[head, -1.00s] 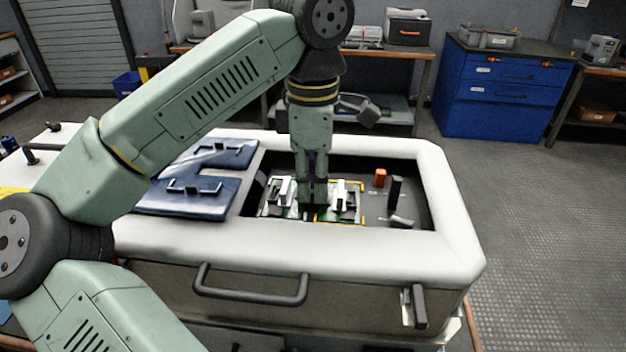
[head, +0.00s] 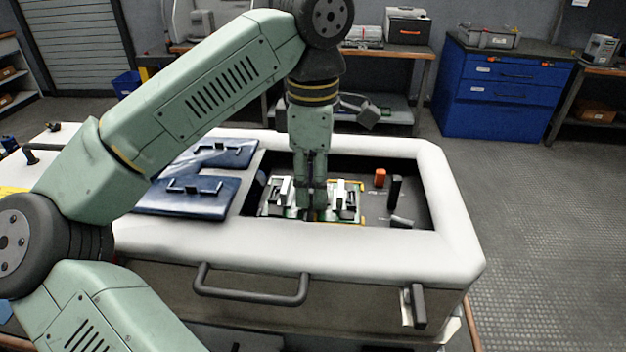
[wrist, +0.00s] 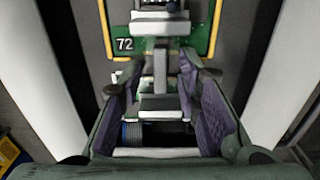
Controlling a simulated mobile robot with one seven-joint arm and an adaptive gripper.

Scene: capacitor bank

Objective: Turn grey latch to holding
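My gripper (head: 312,212) points straight down into the open bay of the white-rimmed case, over the green board. In the wrist view my gripper (wrist: 162,112) has its two purple-padded fingers apart, with a gap on either side of a narrow grey piece. This grey piece, seemingly the grey latch (wrist: 160,62), runs up from between the fingers to a wider grey bar. It stands before a green, yellow-edged board (wrist: 203,45) labelled 72. No firm contact with the fingers shows.
White blocks (head: 285,190) stand beside my gripper on the board. Blue covers (head: 190,193) lie left. The white rim (head: 450,200) surrounds the bay.

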